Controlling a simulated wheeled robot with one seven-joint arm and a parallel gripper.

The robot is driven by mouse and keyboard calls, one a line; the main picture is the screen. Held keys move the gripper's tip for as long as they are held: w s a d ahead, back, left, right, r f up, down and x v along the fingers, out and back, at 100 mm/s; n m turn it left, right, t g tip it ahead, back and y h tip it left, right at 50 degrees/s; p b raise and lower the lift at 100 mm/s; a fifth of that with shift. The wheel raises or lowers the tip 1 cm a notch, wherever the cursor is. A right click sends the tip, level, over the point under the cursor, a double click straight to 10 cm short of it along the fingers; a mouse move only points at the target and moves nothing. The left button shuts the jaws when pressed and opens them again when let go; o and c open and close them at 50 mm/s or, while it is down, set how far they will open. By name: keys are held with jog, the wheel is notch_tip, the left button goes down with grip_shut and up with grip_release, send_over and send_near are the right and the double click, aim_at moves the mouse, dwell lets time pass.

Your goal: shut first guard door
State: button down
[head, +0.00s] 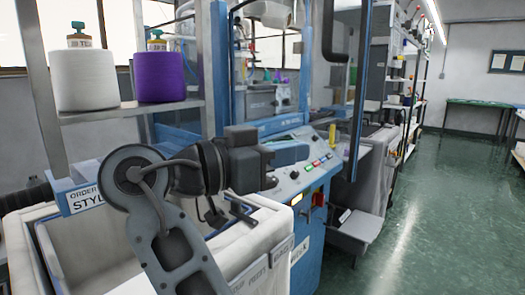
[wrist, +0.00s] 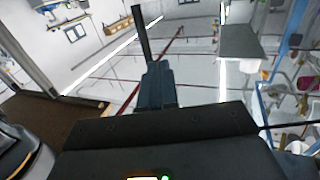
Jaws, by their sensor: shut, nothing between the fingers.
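My gripper (head: 304,152) reaches right in the head view, in front of the machine's control panel. Its closed, blue-grey end also shows in the wrist view (wrist: 156,85), with nothing held. A blue-framed guard door (head: 358,100) stands to the right of my gripper, its edge post swung out towards the aisle. My gripper appears apart from the post. The door's clear panel is hard to make out, so its exact angle cannot be told.
A white-sided bin (head: 265,262) stands in front at the lower left. White (head: 84,82) and purple (head: 160,78) yarn cones sit on a shelf. A grey tray (head: 355,228) juts out below the door. The green aisle floor (head: 420,215) at right is clear.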

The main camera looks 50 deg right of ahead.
aim_at(342, 143)
jog(key=shift+p+x, duration=0.5)
jog(key=shift+x, duration=2.5)
jog(key=shift+s+d, duration=0.1)
